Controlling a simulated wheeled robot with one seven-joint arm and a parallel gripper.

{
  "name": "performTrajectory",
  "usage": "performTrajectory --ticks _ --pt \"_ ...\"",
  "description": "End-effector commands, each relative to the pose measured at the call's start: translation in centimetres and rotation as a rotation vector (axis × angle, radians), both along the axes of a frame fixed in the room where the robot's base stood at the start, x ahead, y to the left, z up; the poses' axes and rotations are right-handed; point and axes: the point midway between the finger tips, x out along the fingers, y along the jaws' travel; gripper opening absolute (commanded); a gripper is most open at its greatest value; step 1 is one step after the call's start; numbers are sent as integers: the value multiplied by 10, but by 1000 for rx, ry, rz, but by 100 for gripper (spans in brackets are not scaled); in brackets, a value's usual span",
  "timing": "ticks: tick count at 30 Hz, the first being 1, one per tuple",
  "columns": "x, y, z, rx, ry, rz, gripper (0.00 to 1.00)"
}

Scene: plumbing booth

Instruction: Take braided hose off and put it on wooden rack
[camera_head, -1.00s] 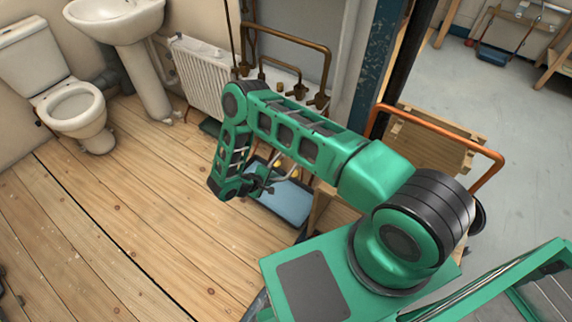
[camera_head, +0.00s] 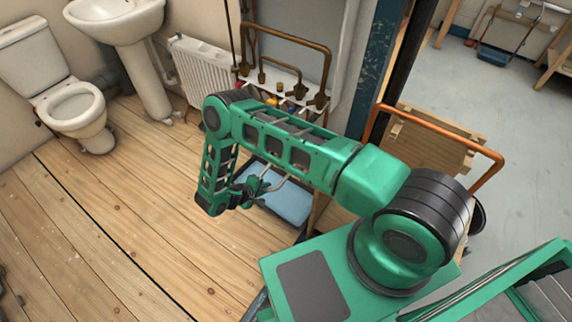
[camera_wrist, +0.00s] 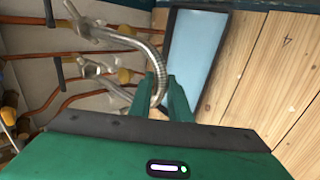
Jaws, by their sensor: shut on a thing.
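The braided hose (camera_wrist: 143,52) is silver and curved in the wrist view. It runs from near a metal valve at the upper left down to my gripper (camera_wrist: 158,88), which is shut on it. A short part of a pale hose also shows by my gripper (camera_head: 250,190) in the head view. I cannot tell whether the hose's far end is still joined to the valve. A wooden slatted piece (camera_head: 432,143), seemingly the wooden rack, stands right of the dark post, partly hidden by my arm.
A blue-grey tray (camera_head: 288,207) lies on the plank floor under my arm. Copper pipes (camera_head: 300,45) and a radiator (camera_head: 200,72) line the back wall. A copper rail (camera_head: 487,172) stands near the wooden piece.

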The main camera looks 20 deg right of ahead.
Motion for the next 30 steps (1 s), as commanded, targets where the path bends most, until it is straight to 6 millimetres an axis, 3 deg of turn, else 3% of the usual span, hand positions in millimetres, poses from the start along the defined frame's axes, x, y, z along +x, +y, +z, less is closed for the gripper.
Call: performTrajectory --ticks 21,30 --pt "-23 36 0 -1 -1 1 0" --pt "-26 39 0 0 -1 1 0"
